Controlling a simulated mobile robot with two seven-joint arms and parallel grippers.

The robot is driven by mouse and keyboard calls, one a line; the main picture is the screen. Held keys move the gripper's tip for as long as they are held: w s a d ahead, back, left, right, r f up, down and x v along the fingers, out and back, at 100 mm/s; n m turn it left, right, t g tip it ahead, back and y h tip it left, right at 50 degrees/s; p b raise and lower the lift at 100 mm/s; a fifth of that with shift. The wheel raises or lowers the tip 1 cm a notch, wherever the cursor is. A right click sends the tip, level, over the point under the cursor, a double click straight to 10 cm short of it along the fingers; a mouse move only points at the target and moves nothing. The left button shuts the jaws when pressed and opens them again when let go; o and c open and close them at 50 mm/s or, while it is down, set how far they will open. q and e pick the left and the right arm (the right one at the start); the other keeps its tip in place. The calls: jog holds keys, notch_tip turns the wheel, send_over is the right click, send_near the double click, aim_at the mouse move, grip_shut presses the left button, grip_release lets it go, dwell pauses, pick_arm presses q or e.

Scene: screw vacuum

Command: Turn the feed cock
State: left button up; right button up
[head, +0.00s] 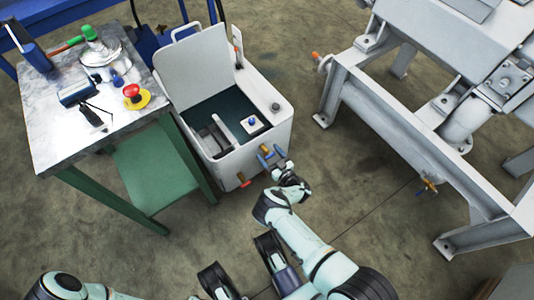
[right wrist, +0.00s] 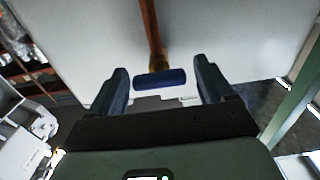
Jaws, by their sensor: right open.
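A cock with a blue bar handle (head: 266,152) is on the front of the white open-lidded tank (head: 226,158). In the right wrist view, the blue handle (right wrist: 161,79) lies crosswise in front of a brass body (right wrist: 158,61) on a copper pipe (right wrist: 150,25). My right gripper (head: 278,162) is at this cock. In the right wrist view, the right gripper (right wrist: 160,68) is open, with one finger on each side of the handle. Gaps show between handle and fingers; contact cannot be told. My left gripper is out of view.
A red-ended fitting (head: 243,180) sits lower on the tank front. A green-legged table (head: 50,140) with a red emergency button (head: 131,90) stands left. A grey steel frame (head: 400,135) with a small valve (head: 428,186) stands right. Bare floor lies between tank and frame.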

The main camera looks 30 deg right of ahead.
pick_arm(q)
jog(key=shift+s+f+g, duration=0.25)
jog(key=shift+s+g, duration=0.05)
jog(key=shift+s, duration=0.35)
pick_arm(e)
jog(key=shift+w, duration=0.8)
jog(key=c, duration=1)
jog(key=shift+o, duration=0.2)
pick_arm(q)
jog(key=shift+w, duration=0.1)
